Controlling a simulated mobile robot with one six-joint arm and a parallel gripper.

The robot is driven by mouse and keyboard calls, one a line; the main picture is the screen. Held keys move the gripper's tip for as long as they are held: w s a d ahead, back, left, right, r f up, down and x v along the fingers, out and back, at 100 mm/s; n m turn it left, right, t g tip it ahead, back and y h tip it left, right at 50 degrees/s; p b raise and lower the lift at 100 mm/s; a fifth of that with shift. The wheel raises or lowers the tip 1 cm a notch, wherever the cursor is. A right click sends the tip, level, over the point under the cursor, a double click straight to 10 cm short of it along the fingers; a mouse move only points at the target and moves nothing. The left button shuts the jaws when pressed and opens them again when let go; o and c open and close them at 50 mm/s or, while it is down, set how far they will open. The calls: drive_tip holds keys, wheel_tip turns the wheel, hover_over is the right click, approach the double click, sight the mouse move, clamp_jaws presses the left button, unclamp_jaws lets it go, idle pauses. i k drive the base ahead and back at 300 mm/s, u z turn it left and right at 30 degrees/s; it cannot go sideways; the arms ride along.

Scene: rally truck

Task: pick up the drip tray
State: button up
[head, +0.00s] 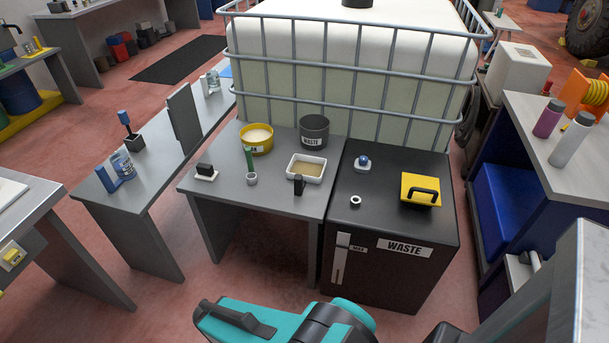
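The drip tray appears to be a white, shallow, rectangular tray (293,173) with a tan content. It sits on the grey table in the middle of the head view, in front of the dark grey waste tub. A small black item stands upright at its front edge, hiding a bit of the rim. My teal and black arm end, with my gripper (232,316), is at the bottom of the view, well in front of the table and apart from the tray. The fingers cannot be made out clearly, and I see nothing held.
A black waste cabinet (385,270) adjoins the table on the right. A caged white tank (350,60) stands behind.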

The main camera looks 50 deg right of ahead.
sight(302, 169)
drive_tip(key=u, duration=0.05)
drive_tip(key=i, duration=1)
drive_tip(key=z, duration=0.05)
